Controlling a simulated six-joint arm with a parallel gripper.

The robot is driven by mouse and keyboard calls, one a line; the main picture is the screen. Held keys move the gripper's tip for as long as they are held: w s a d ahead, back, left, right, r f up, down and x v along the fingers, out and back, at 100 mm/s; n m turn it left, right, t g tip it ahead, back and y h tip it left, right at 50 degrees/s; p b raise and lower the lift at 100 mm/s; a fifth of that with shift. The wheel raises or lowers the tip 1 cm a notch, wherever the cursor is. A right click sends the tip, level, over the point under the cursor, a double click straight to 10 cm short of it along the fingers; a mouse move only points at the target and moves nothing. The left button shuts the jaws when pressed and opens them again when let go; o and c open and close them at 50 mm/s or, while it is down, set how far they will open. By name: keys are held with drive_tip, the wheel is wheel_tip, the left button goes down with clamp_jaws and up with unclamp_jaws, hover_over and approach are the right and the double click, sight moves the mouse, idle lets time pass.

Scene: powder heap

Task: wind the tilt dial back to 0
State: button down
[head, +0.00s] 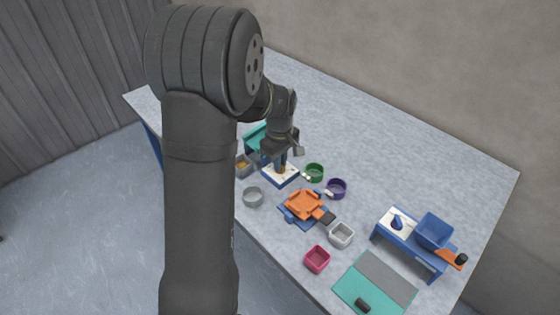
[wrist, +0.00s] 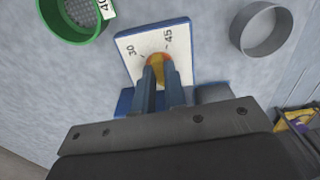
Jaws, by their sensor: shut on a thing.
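My gripper (wrist: 159,75) is shut on this knob, one finger on each side. In the head view my gripper (head: 281,165) reaches down onto the dial.
Close around the dial stand a green sieve (head: 314,172), a purple ring (head: 337,188), a grey ring (head: 253,197) and an orange tray (head: 302,204). A blue hopper (head: 434,231) stands farther right. The back of the table is clear.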

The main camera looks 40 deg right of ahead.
drive_tip(key=n, duration=0.5)
drive_tip(key=shift+n, duration=0.3)
idle(0.4)
drive_tip(key=c, duration=1.5)
unclamp_jaws()
wheel_tip(320, 180, up, 18)
drive_tip(key=shift+f, duration=0.25)
wheel_tip(320, 180, down, 18)
drive_tip(key=shift+r, duration=0.2)
